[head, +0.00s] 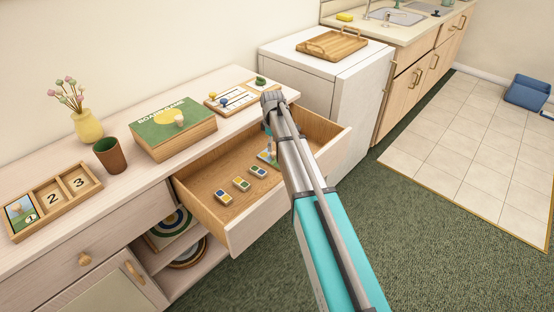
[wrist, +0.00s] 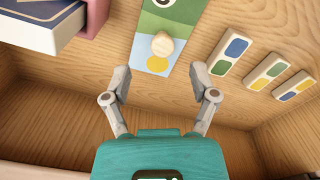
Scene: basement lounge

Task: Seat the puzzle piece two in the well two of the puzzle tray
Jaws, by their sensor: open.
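The puzzle tray (head: 50,228) lies on the cabinet top at the left of the head view. Its well one holds a picture piece marked 1; well two (head: 53,194) and well three (head: 79,183) are empty and show their numbers. A flat picture piece (head: 263,156) lies in the open drawer, partly hidden by my arm. In the wrist view this green and blue piece (wrist: 175,28) has a round wooden knob (wrist: 160,47); its number is cut off at the top edge. My gripper (wrist: 160,71) is open, its fingertips either side of the piece's near end, with nothing between them.
Several domino-like blocks (head: 241,184) lie in the drawer (head: 215,208) beside the piece. A dark blue box (wrist: 40,25) and something pink (wrist: 92,18) are at the wrist view's upper left. A cup (head: 109,155), vase (head: 88,127) and board game box (head: 175,128) stand on the cabinet.

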